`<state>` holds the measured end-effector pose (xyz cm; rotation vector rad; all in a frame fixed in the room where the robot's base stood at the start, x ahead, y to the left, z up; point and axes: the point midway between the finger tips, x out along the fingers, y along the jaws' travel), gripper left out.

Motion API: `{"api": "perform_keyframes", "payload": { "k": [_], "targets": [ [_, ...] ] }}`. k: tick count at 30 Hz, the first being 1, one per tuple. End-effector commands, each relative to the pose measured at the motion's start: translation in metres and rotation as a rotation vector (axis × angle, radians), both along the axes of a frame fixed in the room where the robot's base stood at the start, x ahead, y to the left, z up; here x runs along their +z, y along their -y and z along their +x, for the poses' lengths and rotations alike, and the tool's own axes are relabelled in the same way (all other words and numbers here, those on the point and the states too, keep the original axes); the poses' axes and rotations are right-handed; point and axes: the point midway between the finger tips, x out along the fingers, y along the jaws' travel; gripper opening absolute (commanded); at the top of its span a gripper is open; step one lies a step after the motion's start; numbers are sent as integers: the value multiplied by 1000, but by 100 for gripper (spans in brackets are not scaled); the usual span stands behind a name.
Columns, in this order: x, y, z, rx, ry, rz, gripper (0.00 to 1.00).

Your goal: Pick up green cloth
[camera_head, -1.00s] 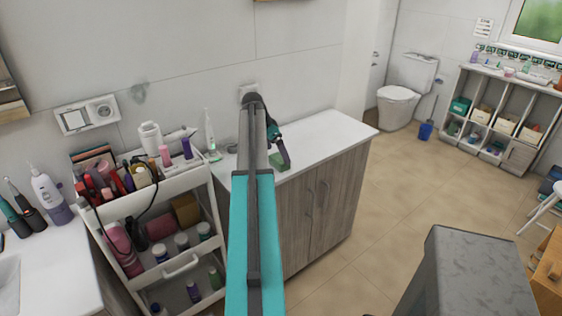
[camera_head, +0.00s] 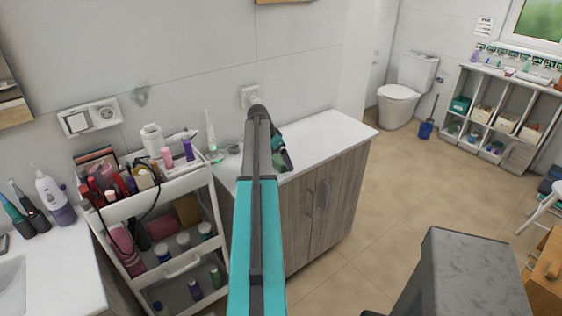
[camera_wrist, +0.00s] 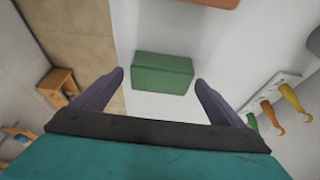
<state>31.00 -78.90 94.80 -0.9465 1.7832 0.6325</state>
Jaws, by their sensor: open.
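The green cloth (camera_wrist: 162,73) is a folded, block-shaped bundle on the white countertop (camera_wrist: 150,105). In the wrist view it lies ahead of my gripper (camera_wrist: 160,78), roughly centred between the two dark fingertips. The fingers are apart, with a gap visible on each side of the cloth, and hold nothing. In the head view my gripper (camera_head: 284,158) is low over the counter, and the cloth is largely hidden by it and my arm. The wrist view does not show clearly how far the fingertips are above the counter.
A white cart (camera_head: 180,262) with cosmetics and bottles stands left of the wooden cabinet (camera_head: 325,205). An electric toothbrush (camera_head: 210,132) stands near the counter's left end. The counter's right part is clear. In the wrist view, a holder with coloured handles (camera_wrist: 278,105) is at the right.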

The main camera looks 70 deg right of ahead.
Motion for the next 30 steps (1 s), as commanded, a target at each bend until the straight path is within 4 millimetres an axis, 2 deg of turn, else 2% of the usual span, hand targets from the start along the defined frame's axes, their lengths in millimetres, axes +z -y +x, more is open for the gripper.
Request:
{"api": "perform_keyframes", "payload": {
  "k": [6, 22, 30],
  "targets": [
    [-9, 3, -3, -1, 0, 0, 92],
    [-9, 3, -3, -2, 1, 0, 92],
    [-9, 3, -4, -2, 0, 0, 48]
  ]
}}
